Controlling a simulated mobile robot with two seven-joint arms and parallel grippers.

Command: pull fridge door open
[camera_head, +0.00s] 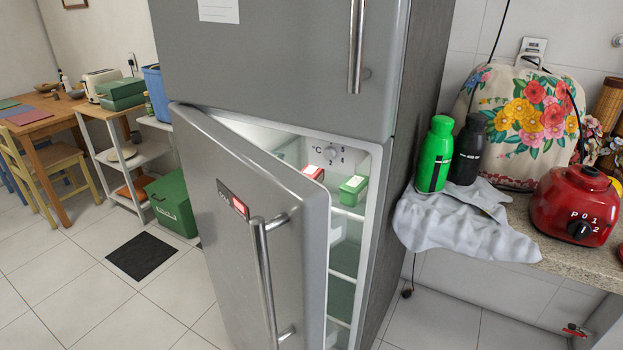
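The grey steel fridge (275,55) stands in the middle of the view. Its lower door (235,200) is ajar, hinged at the left, with its free edge swung out toward me. A vertical bar handle (264,275) runs down the door near that free edge, below a small red-lit display (239,206). Through the gap I see white inner walls, a temperature dial (331,153), shelves and a green-and-white box (353,189). The upper door is shut and has its own bar handle (356,45). Neither of my grippers is in view.
At the right, a counter (560,235) holds a grey cloth (465,225), green and black bottles, a red blender base (574,205) and a flowered cover. At the left are a white shelf, a green crate (172,205) and a dark floor mat (142,257).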

